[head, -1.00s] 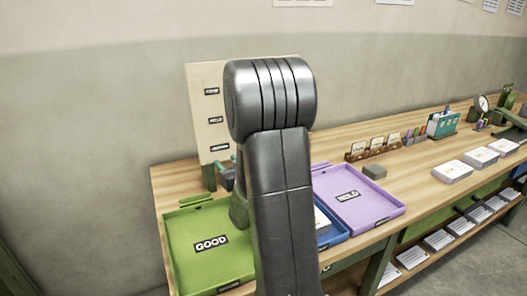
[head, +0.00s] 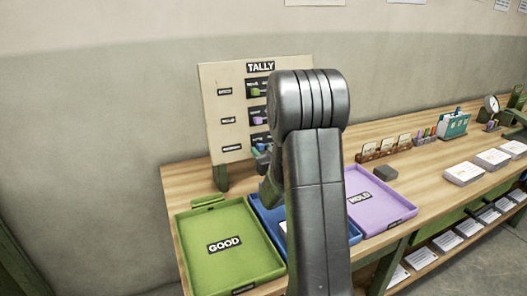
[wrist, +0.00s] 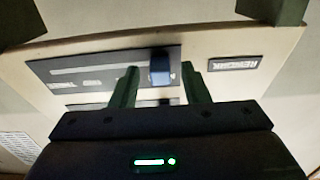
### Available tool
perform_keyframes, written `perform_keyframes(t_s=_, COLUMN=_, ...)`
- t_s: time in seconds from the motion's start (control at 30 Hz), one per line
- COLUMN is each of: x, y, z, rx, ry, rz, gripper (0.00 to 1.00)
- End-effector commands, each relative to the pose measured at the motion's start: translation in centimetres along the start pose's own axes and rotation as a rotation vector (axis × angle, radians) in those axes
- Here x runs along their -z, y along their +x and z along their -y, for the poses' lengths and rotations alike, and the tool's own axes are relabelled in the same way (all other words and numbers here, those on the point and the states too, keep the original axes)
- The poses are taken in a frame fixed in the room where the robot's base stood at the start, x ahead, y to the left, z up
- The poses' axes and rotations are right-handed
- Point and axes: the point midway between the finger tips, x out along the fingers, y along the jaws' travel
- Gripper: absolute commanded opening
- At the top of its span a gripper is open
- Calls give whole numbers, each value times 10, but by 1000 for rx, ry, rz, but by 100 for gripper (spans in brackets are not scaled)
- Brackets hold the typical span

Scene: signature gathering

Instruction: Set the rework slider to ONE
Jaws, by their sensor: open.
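The beige TALLY board (head: 222,105) stands upright at the back of the bench in the head view, its right part hidden by my arm. It has labelled rows with a green knob (head: 255,91) and a purple knob (head: 258,120); the lowest label is REWORK (head: 232,148). The wrist view shows the board inverted. There the REWORK label (wrist: 235,64) is beside a dark slider panel (wrist: 95,64), and the blue rework knob (wrist: 160,68) is at the panel's end nearest that label. My gripper (wrist: 160,82) is open, one finger on each side of the knob; contact cannot be told.
A green GOOD tray (head: 225,265), a blue tray (head: 268,215) partly behind my arm, and a purple HOLD tray (head: 385,205) lie in front of the board. Card holders and paper stacks (head: 464,172) are further right on the bench.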

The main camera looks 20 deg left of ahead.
Motion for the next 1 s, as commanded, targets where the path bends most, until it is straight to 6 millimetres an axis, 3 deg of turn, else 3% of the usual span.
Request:
perform_keyframes(t_s=0.13, x=0, y=0, z=0, rx=0, ry=0, rz=0, gripper=38)
perform_keyframes(t_s=0.33, x=0, y=0, z=0, rx=0, ry=0, rz=0, gripper=0)
perform_keyframes(t_s=0.53, x=0, y=0, z=-2, rx=-1, ry=0, rz=-1, gripper=0)
perform_keyframes(t_s=0.8, x=-1, y=0, z=-39, rx=-4, ry=-1, rz=-3, gripper=0)
perform_keyframes(t_s=1.0, x=1, y=0, z=-49, rx=0, ry=0, rz=-2, gripper=0)
